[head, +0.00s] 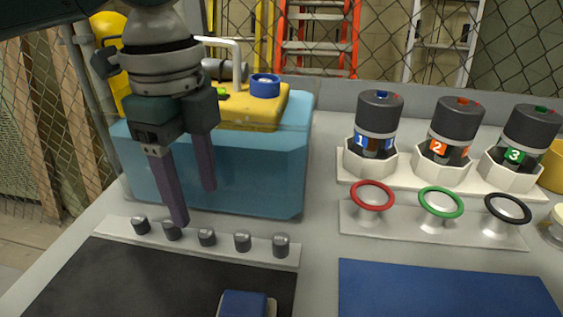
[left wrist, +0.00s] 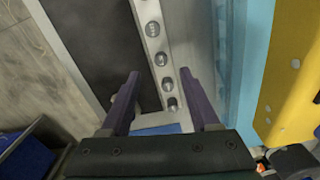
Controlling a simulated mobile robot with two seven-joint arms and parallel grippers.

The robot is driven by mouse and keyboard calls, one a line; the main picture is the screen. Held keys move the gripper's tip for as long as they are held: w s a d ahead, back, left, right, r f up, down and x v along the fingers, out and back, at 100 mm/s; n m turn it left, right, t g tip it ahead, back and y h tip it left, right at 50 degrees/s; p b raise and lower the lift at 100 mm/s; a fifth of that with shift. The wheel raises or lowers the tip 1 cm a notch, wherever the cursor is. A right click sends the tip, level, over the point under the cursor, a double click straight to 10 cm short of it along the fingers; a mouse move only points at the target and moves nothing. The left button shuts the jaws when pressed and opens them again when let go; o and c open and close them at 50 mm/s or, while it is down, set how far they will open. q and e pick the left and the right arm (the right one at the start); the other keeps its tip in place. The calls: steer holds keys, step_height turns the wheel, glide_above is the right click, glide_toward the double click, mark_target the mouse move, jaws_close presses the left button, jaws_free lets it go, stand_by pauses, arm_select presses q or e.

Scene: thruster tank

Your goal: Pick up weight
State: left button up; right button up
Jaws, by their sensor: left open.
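Several small grey cylindrical weights (head: 207,237) stand in a row on a pale strip (head: 262,253) on the table. They also show in the left wrist view as round tops (left wrist: 161,59) on the strip, which runs between my fingers. My left gripper (head: 194,205) is open and empty, with its two purple fingers pointing down over the left part of the row. In the left wrist view, the left gripper (left wrist: 160,74) has its fingertips on either side of the strip. One fingertip partly covers a weight in the head view. My right gripper is not in view.
A blue water tank (head: 265,170) with a yellow vehicle (head: 255,110) stands behind the row. To the right are numbered thrusters (head: 455,120) in white holders and coloured rings (head: 441,201) on a stand. A black mat (head: 150,280) and a blue mat (head: 440,290) lie in front.

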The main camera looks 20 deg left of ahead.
mark_target(205, 232)
arm_select(q)
step_height(205, 232, down, 6)
steer(key=shift+f+b, duration=0.25)
steer(key=shift+b, duration=0.3)
jaws_close()
stand_by(0.4)
